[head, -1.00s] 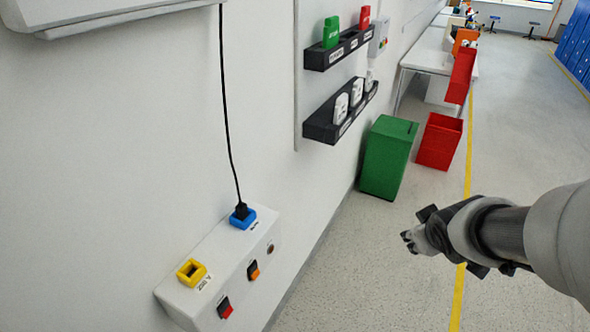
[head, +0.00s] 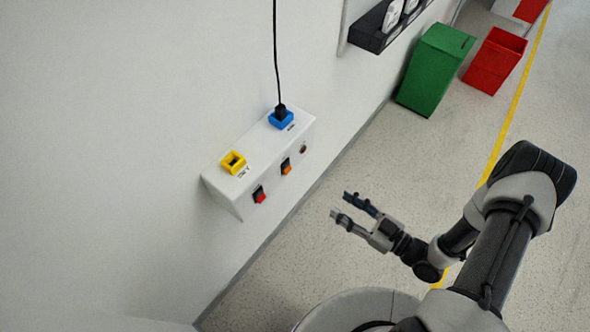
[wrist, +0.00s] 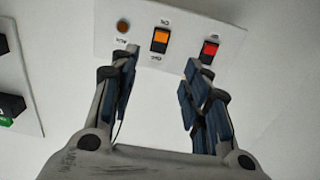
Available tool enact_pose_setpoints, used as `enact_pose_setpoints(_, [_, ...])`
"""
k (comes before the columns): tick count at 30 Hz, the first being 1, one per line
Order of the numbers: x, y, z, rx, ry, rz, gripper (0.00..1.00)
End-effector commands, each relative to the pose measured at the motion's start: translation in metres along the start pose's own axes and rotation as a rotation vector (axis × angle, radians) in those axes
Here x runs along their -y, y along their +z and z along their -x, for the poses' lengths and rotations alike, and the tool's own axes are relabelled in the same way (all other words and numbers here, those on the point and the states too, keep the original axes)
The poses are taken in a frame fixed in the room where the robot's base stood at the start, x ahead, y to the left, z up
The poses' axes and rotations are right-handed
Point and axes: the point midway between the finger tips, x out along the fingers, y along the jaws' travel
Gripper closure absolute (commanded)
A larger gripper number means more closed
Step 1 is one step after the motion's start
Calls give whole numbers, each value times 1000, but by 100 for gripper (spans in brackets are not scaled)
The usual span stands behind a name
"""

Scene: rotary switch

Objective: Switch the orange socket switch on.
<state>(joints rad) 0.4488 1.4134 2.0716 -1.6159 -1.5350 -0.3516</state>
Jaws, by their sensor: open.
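The orange switch (head: 286,167) sits on the front face of a white wall box (head: 226,199), between a red switch (head: 259,194) and a small round brown knob or light (head: 303,149). In the wrist view the orange switch (wrist: 160,38) shows between and beyond my fingertips, with the red switch (wrist: 209,50) to its right. Its rocker position is too small to tell. My gripper (head: 350,207) is open and empty, in front of the box and apart from it. In the wrist view my gripper (wrist: 160,75) points at the panel with its fingers spread.
A yellow socket (head: 233,162) and a blue socket (head: 281,120) with a black plug and cable (head: 276,55) sit on the box's top. Green (head: 436,68) and red (head: 496,60) bins stand farther back. The floor between my gripper and the wall is clear.

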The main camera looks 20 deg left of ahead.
Motion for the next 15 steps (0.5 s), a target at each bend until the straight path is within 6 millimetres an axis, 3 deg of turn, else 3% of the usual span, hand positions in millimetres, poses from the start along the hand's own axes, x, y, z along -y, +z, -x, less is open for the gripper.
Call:
enact_pose_setpoints(5, [5,-2,-13,-23,-7,-9,57])
enact_pose_setpoints(15, [6,-2,-81,-20,-10,-6,57])
